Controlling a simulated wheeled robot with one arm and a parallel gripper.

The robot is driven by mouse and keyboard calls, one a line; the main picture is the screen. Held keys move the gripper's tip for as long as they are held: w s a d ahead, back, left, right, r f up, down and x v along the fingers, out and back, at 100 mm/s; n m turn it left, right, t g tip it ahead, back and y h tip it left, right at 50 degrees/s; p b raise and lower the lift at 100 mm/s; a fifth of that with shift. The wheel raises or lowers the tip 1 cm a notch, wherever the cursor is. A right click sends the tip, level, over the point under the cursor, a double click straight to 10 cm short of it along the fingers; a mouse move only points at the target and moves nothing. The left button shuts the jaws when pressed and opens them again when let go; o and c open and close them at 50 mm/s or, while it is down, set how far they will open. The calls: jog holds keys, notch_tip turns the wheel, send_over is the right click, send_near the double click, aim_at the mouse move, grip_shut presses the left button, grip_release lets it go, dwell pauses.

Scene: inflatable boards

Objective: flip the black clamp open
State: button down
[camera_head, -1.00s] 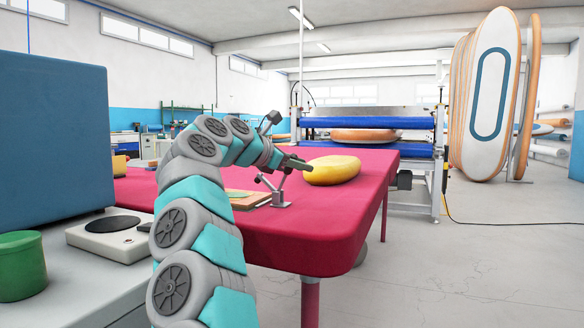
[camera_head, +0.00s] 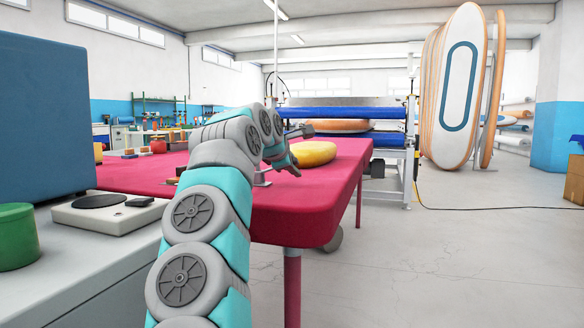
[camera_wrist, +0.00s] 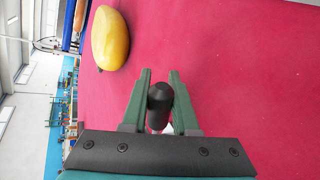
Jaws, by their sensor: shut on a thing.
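The black clamp handle (camera_wrist: 159,106) stands between the two green fingers of my gripper (camera_wrist: 160,78) in the wrist view. The fingers are shut on it, with its rounded dark end showing. In the head view my gripper (camera_head: 294,168) points down and right over the red table, near its right edge. A small grey part of the clamp (camera_head: 262,181) shows just below my wrist. My arm hides most of the clamp, so I cannot tell its lever's full angle.
A yellow oval board (camera_head: 314,153) lies on the red table (camera_head: 300,205) just beyond my gripper. A hot plate (camera_head: 109,212) and green pot (camera_head: 17,238) stand on the left counter. A blue-roller machine (camera_head: 345,114) stands behind. The floor at right is mostly clear.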

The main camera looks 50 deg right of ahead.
jog(key=shift+f, duration=0.25)
dwell(0.3)
jog(key=c, duration=0.7)
grip_release()
jog(key=shift+t, duration=0.3)
jog(key=v, duration=0.7)
jog(key=shift+a+r+b, duration=0.1)
jog(key=shift+r+b, duration=0.15)
jog(key=shift+b, duration=0.15)
jog(key=shift+s+a, duration=0.1)
jog(key=shift+a, duration=0.1)
